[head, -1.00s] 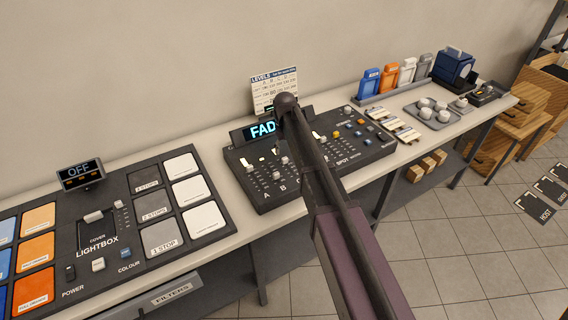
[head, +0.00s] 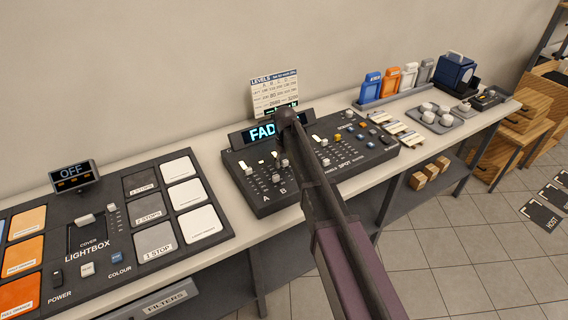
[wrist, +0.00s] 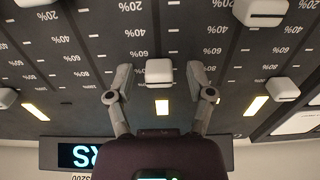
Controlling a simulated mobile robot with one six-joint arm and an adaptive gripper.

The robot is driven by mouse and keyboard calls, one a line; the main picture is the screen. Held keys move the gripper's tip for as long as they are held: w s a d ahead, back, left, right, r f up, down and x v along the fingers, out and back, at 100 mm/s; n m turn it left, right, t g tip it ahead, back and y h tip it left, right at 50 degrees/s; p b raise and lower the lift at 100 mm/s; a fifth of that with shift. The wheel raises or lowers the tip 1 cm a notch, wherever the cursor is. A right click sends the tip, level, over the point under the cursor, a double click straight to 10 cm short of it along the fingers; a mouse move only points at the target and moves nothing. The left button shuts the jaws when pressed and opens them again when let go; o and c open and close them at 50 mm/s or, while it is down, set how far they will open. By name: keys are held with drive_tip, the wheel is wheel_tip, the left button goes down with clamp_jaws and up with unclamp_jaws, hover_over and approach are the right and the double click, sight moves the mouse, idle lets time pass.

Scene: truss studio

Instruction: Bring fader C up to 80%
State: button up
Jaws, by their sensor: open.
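The fader console (head: 262,203) stands on the bench, with letters A and B readable in the head view. Its C area is hidden by my arm there. In the wrist view the console is upside down. A pale fader cap (wrist: 159,72) sits between the fingers of my open gripper (wrist: 160,90), with a gap on each side. It appears between the 60% and 80% marks, though its height makes the exact level hard to read. I cannot read its letter. The lit display (head: 262,132) reads "FAD", the rest covered by my arm.
Neighbouring fader caps (wrist: 260,12) and (wrist: 286,88) lie right, another cap (wrist: 7,97) left. A levels card (head: 274,88) stands behind the console. The lightbox panel (head: 120,275) is left; a grey tray (head: 433,125) with cups is right.

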clamp_jaws()
drive_tip(key=shift+w+a, duration=0.25)
drive_tip(key=shift+w, duration=0.1)
idle(0.3)
unclamp_jaws()
drive_tip(key=shift+r, duration=0.1)
